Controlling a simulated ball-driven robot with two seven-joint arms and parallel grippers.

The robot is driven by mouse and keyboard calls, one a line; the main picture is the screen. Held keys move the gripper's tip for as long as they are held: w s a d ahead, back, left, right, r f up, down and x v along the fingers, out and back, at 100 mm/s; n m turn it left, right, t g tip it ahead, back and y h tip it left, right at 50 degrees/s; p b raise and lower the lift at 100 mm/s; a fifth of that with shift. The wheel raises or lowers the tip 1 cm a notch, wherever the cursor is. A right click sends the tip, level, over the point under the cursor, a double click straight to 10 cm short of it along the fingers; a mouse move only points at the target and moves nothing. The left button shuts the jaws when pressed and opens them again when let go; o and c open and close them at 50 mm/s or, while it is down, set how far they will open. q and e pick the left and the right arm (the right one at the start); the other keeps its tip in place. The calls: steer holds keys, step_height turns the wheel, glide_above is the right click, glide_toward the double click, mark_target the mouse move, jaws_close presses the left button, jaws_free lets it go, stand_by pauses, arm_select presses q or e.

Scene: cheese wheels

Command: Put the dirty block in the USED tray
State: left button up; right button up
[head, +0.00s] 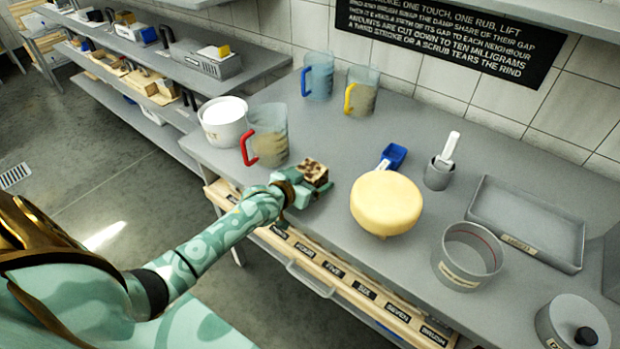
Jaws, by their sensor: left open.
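A small block (314,171) with brown patches on a pale top is at the tip of my left gripper (305,188), near the table's front edge. The left gripper is open, and its fingers are close around or beside the block; I cannot tell whether they touch it. Part of the block's lower side is hidden by the gripper. A shallow grey rectangular tray (484,205) lies at the right of the table; the small label on its front is too small to read surely. My right gripper is not in view.
A red-handled jug (267,135) stands behind the gripper. A grey round pot (467,258) and lidded pot (573,325) stand before the tray.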

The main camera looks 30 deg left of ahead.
arm_select(q)
steer(key=shift+f+b, duration=0.2)
steer(key=shift+b, duration=0.25)
steer(key=p+v, duration=0.5)
steer(key=v, duration=1)
steer(key=s+f+g, duration=0.2)
steer(key=s+f, duration=0.3)
steer(key=f, duration=0.3)
steer(key=s+f+g+y, duration=0.1)
steer(key=s+f+g, duration=0.1)
steer(key=s+f, duration=0.35)
steer(key=s+f+g, duration=0.2)
steer(key=s+f, duration=0.1)
steer(key=f, duration=0.6)
steer(key=s+d+f+m+g, duration=0.1)
steer(key=s+d+f+g, duration=0.3)
steer(key=s+f, duration=0.6)
steer(key=s+d, duration=0.1)
steer(key=s, duration=0.2)
steer(key=shift+s+f, duration=0.2)
steer(key=shift+f, duration=0.15)
steer(key=shift+o, duration=0.4)
steer(key=s+d+f+m+g, duration=0.2)
steer(key=s+d+f+g, duration=0.1)
steer(key=s, duration=0.8)
steer(key=shift+s+d+f, duration=0.35)
steer(key=shift+d+f, duration=0.1)
steer(key=shift+d, duration=0.2)
